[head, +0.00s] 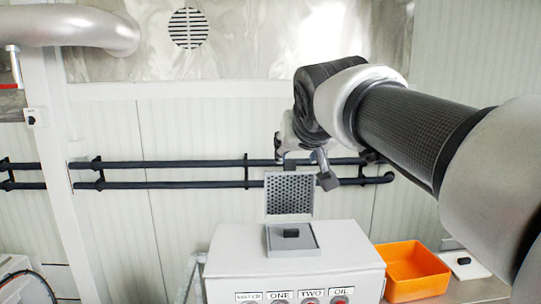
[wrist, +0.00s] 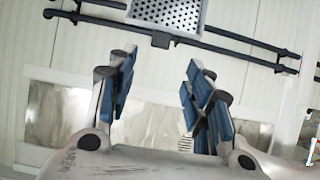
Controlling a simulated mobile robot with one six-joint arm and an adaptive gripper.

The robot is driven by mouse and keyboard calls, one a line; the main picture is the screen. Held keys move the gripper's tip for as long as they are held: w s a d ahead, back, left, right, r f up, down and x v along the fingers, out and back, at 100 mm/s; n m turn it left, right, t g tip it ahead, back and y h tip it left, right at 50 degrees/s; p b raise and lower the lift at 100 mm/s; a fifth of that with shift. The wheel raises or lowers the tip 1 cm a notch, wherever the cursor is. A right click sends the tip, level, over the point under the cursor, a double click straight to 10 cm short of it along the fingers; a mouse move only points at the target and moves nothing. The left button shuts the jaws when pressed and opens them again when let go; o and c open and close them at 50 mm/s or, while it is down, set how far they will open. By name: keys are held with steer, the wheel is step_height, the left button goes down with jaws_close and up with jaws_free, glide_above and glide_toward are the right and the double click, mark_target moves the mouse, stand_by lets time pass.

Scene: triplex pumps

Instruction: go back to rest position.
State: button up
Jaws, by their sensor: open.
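My gripper (wrist: 158,95) is open in the wrist view, with blue pads on its fingers and nothing between them. In the head view my gripper (head: 305,170) hangs at the end of my arm, above and behind the grey control box (head: 300,262). A perforated lid (head: 289,194) stands upright on top of the box, close to my gripper in the picture. Below it a grey tray (head: 308,246) holds a small black object (head: 291,233). A perforated plate (wrist: 178,12) shows at the top of the wrist view. I cannot tell whether the gripper touches the lid.
An orange bin (head: 411,270) stands right of the box, with a white item with a black knob (head: 464,261) beside it. Black pipes (head: 170,164) run along the wall. A white post (head: 60,160) and a large pipe (head: 70,27) are at left.

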steer(key=shift+s+r, duration=0.3)
steer(key=shift+s, duration=0.3)
